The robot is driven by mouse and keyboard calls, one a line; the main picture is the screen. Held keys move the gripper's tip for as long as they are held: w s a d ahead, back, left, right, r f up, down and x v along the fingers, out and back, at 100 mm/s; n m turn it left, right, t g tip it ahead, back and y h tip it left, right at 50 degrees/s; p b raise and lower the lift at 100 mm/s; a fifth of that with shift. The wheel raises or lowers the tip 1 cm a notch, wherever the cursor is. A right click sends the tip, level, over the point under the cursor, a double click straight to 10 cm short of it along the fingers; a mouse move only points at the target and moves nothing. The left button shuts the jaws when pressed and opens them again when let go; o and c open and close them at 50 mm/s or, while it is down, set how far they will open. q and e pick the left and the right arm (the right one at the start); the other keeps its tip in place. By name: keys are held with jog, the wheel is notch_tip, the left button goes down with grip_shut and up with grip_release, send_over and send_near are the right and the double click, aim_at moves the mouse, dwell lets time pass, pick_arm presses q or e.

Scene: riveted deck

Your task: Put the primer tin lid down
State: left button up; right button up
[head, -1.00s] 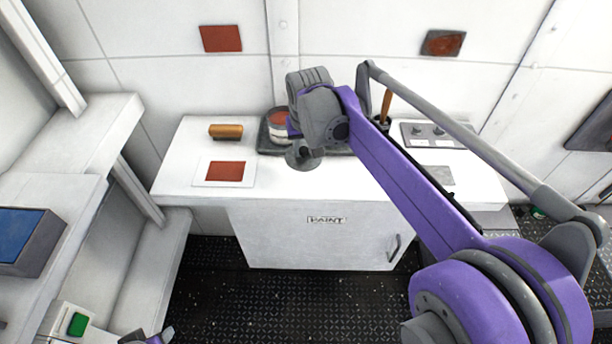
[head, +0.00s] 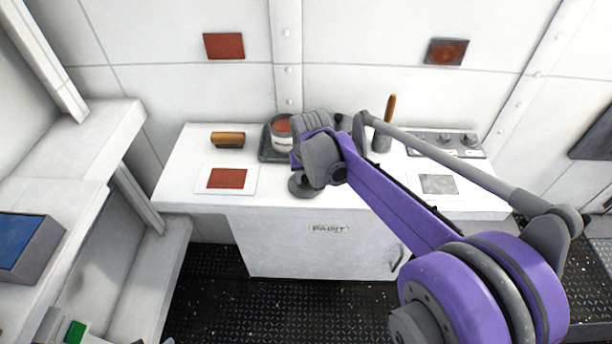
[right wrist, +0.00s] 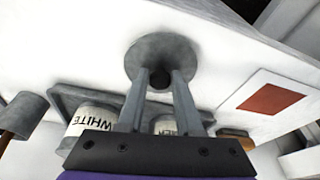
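The primer tin lid (head: 299,189) is a round grey disc with a knob, at or just above the white cabinet top near its front edge; I cannot tell whether it touches. In the right wrist view the lid (right wrist: 160,50) lies between my right gripper's (right wrist: 160,82) fingers, which are closed on its dark knob. In the head view the right gripper (head: 312,182) is mostly hidden behind its own purple wrist. An open tin with red-brown contents (head: 282,126) stands on a dark tray (head: 265,153) behind the lid. My left gripper is out of view.
A card with a red-brown square (head: 206,190) lies left of the lid. A brown block (head: 227,139) lies behind it. A pot with a wooden handle (head: 382,143), a grey-square card (head: 437,184) and a knob panel (head: 447,144) are to the right. The wrist view shows a tin marked WHITE (right wrist: 92,120).

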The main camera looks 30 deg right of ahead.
aim_at(308, 194)
jog(key=o, duration=0.3)
jog(key=shift+o, duration=0.2)
jog(key=shift+r, duration=0.35)
jog(key=p+v, duration=0.1)
jog(key=v, duration=1)
jog(key=s+a+f+n+t, duration=0.1)
jog(key=s+a+f, duration=0.3)
jog(key=s, duration=0.5)
jog(key=s+a+f+n+t+y, duration=0.1)
jog(key=s+a+f+n, duration=0.2)
jog(key=s+f, duration=0.6)
jog(key=shift+a+f, duration=0.2)
jog(key=shift+a, duration=0.95)
jog(key=shift+s, duration=0.15)
